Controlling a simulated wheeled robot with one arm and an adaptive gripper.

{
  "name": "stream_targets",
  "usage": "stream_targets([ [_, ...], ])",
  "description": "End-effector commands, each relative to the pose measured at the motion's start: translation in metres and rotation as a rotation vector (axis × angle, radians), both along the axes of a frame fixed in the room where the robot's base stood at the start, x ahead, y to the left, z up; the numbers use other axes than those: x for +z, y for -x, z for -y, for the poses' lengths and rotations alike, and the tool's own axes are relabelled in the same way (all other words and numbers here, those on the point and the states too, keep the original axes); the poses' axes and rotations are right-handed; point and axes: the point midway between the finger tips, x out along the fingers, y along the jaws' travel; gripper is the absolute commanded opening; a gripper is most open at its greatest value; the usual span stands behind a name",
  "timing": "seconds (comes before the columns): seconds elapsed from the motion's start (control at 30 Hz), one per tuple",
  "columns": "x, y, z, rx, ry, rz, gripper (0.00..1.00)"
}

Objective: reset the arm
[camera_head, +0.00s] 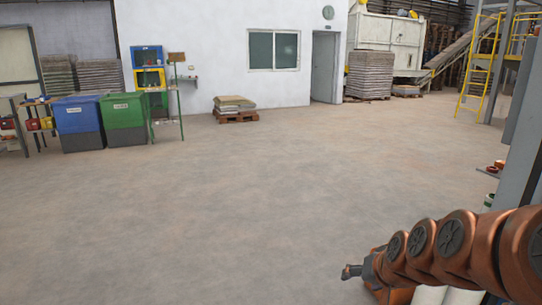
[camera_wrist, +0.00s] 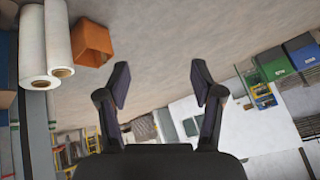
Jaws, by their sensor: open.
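My copper-coloured arm reaches in from the right edge of the head view. My gripper (camera_head: 351,271) is at its far end, low in the picture, over the concrete floor. In the wrist view my gripper (camera_wrist: 160,85) shows two dark fingers spread wide apart, with nothing between them but floor and wall further off. The wrist view is tilted and largely upside down.
Open floor (camera_head: 220,200) fills the middle. Blue (camera_head: 78,120) and green (camera_head: 124,118) bins stand at the left. A pallet with sacks (camera_head: 235,105) is by the white wall. White rolls (camera_wrist: 46,45) and an orange box (camera_wrist: 92,43) are close by in the wrist view.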

Motion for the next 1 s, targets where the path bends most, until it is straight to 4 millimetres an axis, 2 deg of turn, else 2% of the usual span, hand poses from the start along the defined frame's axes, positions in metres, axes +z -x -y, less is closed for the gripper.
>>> stream_targets([
  [0.03,0.022,0.02,-0.011,0.039,0.013,-0.049,0.66],
  [0.17,0.041,0.076,-0.032,0.129,0.045,-0.195,0.66],
  [0.3,0.064,0.141,-0.042,0.203,0.088,-0.36,0.66],
  [0.5,0.099,0.232,-0.039,0.269,0.154,-0.586,0.66],
  [0.6,0.112,0.265,-0.035,0.282,0.179,-0.672,0.66],
  [0.7,0.121,0.287,-0.031,0.288,0.196,-0.728,0.66],
  [0.77,0.123,0.295,-0.029,0.288,0.201,-0.746,0.66],
  [1.0,0.122,0.3,-0.028,0.289,0.204,-0.761,0.66],
])
